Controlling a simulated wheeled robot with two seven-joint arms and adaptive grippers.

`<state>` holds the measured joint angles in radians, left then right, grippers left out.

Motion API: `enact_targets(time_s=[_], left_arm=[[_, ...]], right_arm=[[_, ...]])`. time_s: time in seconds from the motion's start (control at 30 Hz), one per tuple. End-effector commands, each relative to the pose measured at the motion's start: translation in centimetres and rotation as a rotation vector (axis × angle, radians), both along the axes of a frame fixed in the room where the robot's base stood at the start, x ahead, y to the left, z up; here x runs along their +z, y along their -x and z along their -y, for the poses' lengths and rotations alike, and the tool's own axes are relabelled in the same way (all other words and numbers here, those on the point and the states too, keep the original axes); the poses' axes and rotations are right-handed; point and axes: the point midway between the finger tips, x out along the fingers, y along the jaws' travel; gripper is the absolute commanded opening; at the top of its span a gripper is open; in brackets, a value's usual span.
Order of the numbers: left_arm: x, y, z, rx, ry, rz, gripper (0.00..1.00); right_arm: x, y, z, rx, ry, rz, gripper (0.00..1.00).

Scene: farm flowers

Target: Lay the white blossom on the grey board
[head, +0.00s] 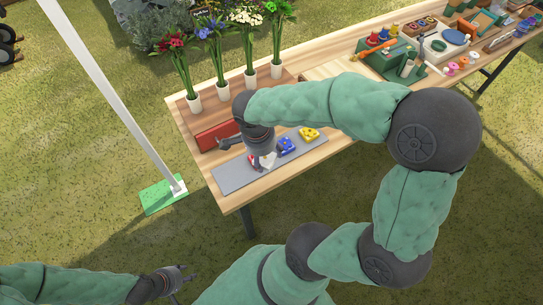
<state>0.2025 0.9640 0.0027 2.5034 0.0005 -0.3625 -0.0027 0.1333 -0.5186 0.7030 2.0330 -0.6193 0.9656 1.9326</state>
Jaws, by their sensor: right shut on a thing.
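The grey board (232,177) lies near the front left edge of the wooden table. My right gripper (262,164) points down over the middle of the board. It is shut on the white blossom (269,160), low over the board; I cannot tell whether the blossom touches it. A blue blossom (286,146) and a yellow blossom (310,134) lie on the board to the right. My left gripper (186,276) is open and empty, low at the bottom of the view, away from the table.
Several white vases of flowers stand along the back of the table, including one with white flowers (247,17). A red box-like object (215,135) lies left of my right gripper. Tools and a green case (388,60) fill the far right. A white pole (115,90) stands left of the table.

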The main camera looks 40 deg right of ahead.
Motion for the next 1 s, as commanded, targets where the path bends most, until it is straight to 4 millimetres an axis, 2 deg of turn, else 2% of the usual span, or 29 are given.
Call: enact_targets(time_s=[0.1, 0.23, 0.67, 0.8, 1.0], left_arm=[[-0.4, 0.0, 0.0, 0.0, 0.0, 0.0, 0.4], [-0.6, 0.0, 0.0, 0.0, 0.0, 0.001, 0.4], [-2.9, 0.0, 0.0, 0.0, 0.0, 0.001, 0.4], [-3.8, 0.0, 0.0, 0.0, 0.0, 0.001, 0.4], [-4.4, 0.0, 0.0, 0.0, 0.0, 0.001, 0.4]], right_arm=[[-0.2, 1.3, 0.5, -0.112, -0.001, 0.0, 0.36], [-0.6, 1.1, 0.2, -0.154, -0.001, -0.001, 0.36], [-4.6, -6.1, -4.8, -0.152, 0.0, -0.001, 0.36], [-7.1, -7.6, -5.8, -0.153, 0.001, -0.002, 0.36], [-8.9, -9.0, -6.7, -0.156, 0.0, 0.001, 0.36]])
